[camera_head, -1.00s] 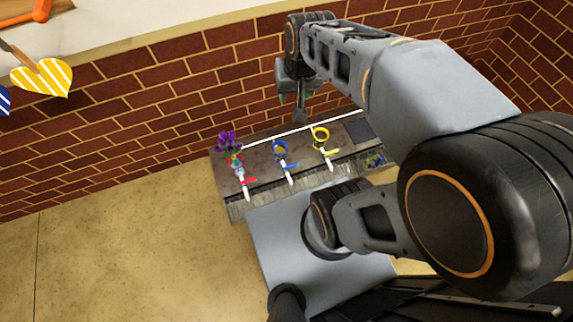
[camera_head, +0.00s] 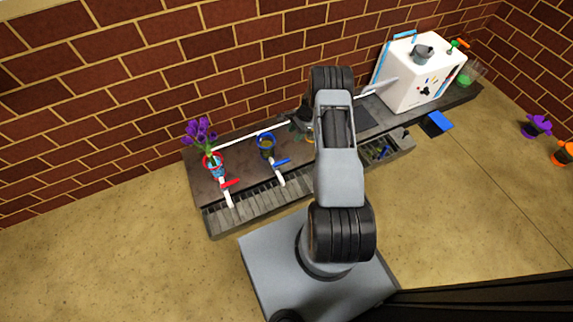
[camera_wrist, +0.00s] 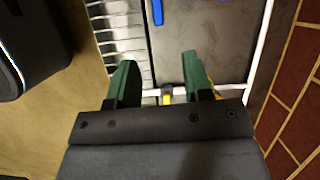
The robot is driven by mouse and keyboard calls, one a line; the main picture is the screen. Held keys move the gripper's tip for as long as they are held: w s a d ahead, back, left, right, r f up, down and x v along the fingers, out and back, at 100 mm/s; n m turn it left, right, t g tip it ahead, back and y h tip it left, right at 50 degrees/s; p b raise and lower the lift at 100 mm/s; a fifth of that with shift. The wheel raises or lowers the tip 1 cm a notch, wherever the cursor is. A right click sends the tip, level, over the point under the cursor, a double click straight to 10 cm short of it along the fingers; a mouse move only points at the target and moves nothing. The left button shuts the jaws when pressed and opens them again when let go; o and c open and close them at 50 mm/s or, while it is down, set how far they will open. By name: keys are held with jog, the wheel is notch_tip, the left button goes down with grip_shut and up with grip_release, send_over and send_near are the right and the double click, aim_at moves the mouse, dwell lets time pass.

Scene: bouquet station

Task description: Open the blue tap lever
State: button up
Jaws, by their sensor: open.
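The blue tap lever (camera_head: 282,162) sits on a white spout at the counter's front edge in the head view, in front of a blue ring (camera_head: 266,144). My gripper (camera_head: 301,122) is partly hidden behind my arm, to the right of the blue ring and above the counter. In the wrist view my gripper (camera_wrist: 159,62) shows two green fingers spread apart with nothing held. A small yellow part (camera_wrist: 166,98) shows between and below them.
A red lever (camera_head: 231,183) and purple flowers (camera_head: 200,131) in a red ring stand to the left. A white machine (camera_head: 420,75) stands at the counter's right. A brick wall (camera_head: 250,55) runs close behind. The floor (camera_head: 110,240) at left is clear.

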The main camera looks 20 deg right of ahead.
jog(key=b, duration=0.1)
send_near(285, 160)
jog(key=shift+m, duration=0.4)
jog(key=b+x, duration=0.4)
jog(key=x, duration=0.4)
jog(key=shift+s+a+f, duration=0.1)
jog(key=shift+f, duration=0.2)
jog(key=shift+c, duration=0.3)
grip_shut()
